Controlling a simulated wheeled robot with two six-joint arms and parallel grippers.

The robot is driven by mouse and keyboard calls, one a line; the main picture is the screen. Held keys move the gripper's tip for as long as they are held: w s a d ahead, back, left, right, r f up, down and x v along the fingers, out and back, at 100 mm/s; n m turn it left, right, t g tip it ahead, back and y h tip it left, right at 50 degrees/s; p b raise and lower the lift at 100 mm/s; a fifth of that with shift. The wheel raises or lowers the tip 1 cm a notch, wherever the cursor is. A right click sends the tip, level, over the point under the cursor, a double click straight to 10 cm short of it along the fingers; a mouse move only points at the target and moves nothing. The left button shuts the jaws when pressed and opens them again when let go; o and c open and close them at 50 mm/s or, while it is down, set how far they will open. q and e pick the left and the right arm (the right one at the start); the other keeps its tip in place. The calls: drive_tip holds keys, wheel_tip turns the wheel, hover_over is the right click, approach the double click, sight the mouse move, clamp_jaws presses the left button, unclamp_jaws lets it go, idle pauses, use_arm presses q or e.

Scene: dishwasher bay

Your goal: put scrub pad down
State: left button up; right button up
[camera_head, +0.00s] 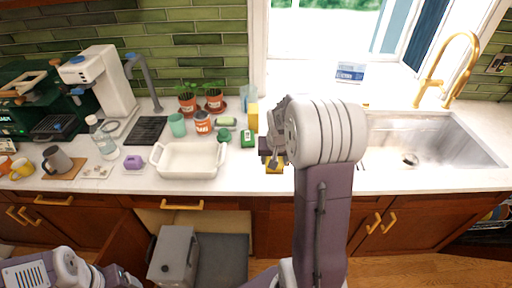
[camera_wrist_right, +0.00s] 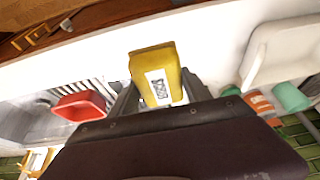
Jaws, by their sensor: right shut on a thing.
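The scrub pad is a yellow block with a white printed label (camera_wrist_right: 158,76). In the right wrist view it sits between the fingers of my right gripper (camera_wrist_right: 160,92), which is shut on it. In the head view a yellow part of the pad (camera_head: 273,169) shows just below the right gripper (camera_head: 272,158), over the front part of the white counter, left of the sink. I cannot tell whether the pad touches the counter. Part of the pad is hidden by the gripper. My left arm shows at the bottom left; its gripper is out of view.
Cups and plants stand behind. The sink (camera_head: 440,140) is to the right. A red tub (camera_wrist_right: 80,106) shows in the wrist view. Clear counter lies around the pad.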

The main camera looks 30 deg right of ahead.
drive_tip(key=shift+d+r, duration=0.25)
drive_tip(key=shift+r, duration=0.05)
drive_tip(key=shift+a, duration=0.15)
drive_tip(key=shift+w+a+f, duration=0.3)
drive_tip(key=shift+w+a, duration=0.15)
drive_tip(key=shift+w, duration=0.05)
drive_tip(key=shift+w+a+f, duration=0.25)
drive_tip(key=shift+w+a, duration=0.15)
drive_tip(key=shift+w, duration=0.05)
drive_tip(key=p, duration=0.1)
hover_over(249, 167)
drive_tip(key=s, duration=0.2)
wheel_tip(249, 167, down, 5)
drive_tip(key=shift+w+a+f, duration=0.35)
drive_tip(key=shift+w, duration=0.1)
drive_tip(key=shift+s+a+f, duration=0.1)
drive_tip(key=shift+s+f, duration=0.05)
drive_tip(key=shift+f, duration=0.05)
wheel_tip(249, 167, down, 3)
drive_tip(key=shift+p, duration=0.4)
drive_tip(key=shift+f, duration=0.35)
use_arm(q)
wheel_tip(249, 167, up, 2)
drive_tip(key=shift+s+a+r, duration=0.1)
drive_tip(key=shift+a, duration=0.05)
